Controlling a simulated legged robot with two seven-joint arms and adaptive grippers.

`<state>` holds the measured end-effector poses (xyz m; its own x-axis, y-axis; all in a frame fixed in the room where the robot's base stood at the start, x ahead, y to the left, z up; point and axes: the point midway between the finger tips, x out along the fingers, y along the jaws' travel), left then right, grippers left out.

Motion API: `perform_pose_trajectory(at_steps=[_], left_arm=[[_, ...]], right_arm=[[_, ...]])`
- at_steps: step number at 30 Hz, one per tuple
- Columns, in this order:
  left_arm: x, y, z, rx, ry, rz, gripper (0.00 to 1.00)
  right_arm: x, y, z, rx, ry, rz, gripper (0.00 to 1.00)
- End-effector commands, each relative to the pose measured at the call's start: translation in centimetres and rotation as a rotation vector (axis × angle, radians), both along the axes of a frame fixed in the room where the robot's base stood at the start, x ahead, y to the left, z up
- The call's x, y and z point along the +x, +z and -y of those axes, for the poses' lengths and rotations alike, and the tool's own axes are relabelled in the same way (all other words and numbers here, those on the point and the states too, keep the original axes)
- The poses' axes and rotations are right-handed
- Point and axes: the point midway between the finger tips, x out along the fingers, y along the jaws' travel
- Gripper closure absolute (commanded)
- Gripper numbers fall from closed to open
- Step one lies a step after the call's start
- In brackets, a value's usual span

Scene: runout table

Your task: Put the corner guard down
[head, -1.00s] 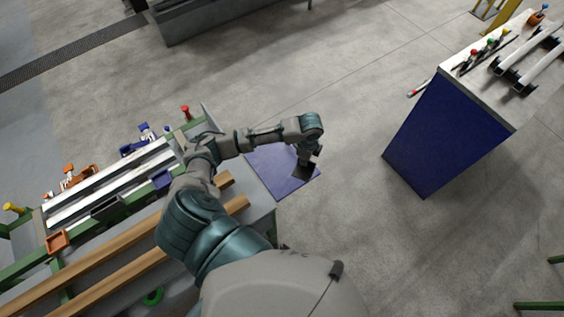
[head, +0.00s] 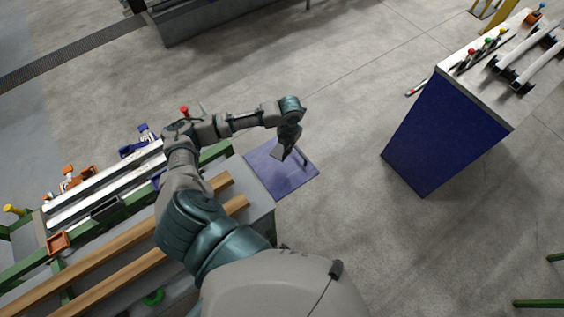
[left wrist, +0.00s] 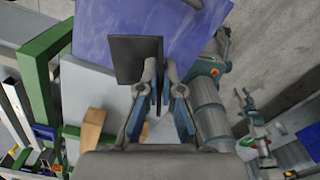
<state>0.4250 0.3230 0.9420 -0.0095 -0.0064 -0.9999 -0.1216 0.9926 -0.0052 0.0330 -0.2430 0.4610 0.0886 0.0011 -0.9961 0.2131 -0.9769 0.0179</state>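The corner guard (left wrist: 135,60) is a dark, angled plate. In the left wrist view it stands out beyond my left gripper (left wrist: 161,82), whose fingers are closed on its edge. In the head view my left gripper (head: 288,147) holds the guard (head: 277,153) over the far part of a blue square pad (head: 290,182). The same pad fills the top of the left wrist view (left wrist: 190,35). I cannot tell whether the guard touches the pad. My right gripper does not show in the head view.
The runout table with wooden strips (head: 150,240) and white rails (head: 105,190) lies at the left, beside the pad. A blue cabinet (head: 440,135) with tools on top stands at the right. Open concrete floor lies between pad and cabinet. The pad's near right part is bare.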

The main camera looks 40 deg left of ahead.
Motion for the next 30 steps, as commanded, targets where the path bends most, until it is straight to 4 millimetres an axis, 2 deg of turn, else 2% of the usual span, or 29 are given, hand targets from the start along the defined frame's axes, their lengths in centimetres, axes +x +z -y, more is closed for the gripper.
perform_pose_trajectory(at_steps=[7, 14, 19, 30], left_arm=[[-0.1, -4.6, 0.0, -0.001, -0.013, -0.005, 1.00], [-0.1, -6.8, 0.0, 0.000, -0.012, -0.003, 1.00], [-0.2, -9.3, 0.0, -0.001, -0.010, -0.005, 1.00], [-0.1, -10.0, 0.0, 0.000, -0.012, -0.002, 1.00]], right_arm=[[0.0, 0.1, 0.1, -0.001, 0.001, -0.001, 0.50], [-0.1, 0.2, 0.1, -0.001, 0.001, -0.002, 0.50], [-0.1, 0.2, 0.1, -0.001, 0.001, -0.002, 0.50], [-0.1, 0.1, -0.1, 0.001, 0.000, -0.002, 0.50]])
